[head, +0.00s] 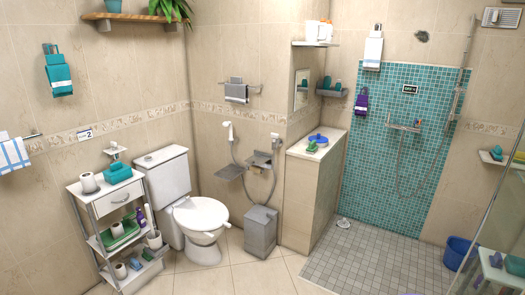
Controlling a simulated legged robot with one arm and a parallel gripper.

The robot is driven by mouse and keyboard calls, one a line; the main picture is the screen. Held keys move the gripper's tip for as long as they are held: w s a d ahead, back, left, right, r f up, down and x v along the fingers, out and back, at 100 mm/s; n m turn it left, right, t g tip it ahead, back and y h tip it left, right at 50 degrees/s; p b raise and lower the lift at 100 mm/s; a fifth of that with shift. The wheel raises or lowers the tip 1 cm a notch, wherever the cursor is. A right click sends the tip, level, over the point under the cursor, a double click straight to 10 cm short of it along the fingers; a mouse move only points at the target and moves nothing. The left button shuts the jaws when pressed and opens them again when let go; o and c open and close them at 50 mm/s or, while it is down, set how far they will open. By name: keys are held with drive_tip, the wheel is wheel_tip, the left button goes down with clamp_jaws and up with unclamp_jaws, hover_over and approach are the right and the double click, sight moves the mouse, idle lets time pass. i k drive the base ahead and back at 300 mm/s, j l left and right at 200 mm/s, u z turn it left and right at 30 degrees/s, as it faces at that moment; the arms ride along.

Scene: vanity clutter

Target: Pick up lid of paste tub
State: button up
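I cannot make out for certain a paste tub or its lid. A blue round item (318,138) rests on the white top of the low tiled partition (317,152), right of the toilet. A small green item (312,147) lies just in front of it. Both are too small to tell whether either is the tub or the lid. My gripper and arm are not in view.
A white toilet (203,225) and a shelf cart (103,190) stand at left. A blue bucket (457,253) and glass panel (492,215) are at right. Tiled floor is clear at front centre.

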sight(320, 139)
drive_tip(key=i+z, duration=0.2)
drive_tip(key=i, duration=0.85)
drive_tip(key=i+z, duration=0.15)
drive_tip(key=i, duration=0.85)
drive_tip(key=i+z, duration=0.45)
drive_tip(key=i+j+z, duration=0.45)
drive_tip(key=i, duration=0.2)
drive_tip(key=i+j+z, duration=0.45)
drive_tip(key=i+l, duration=0.05)
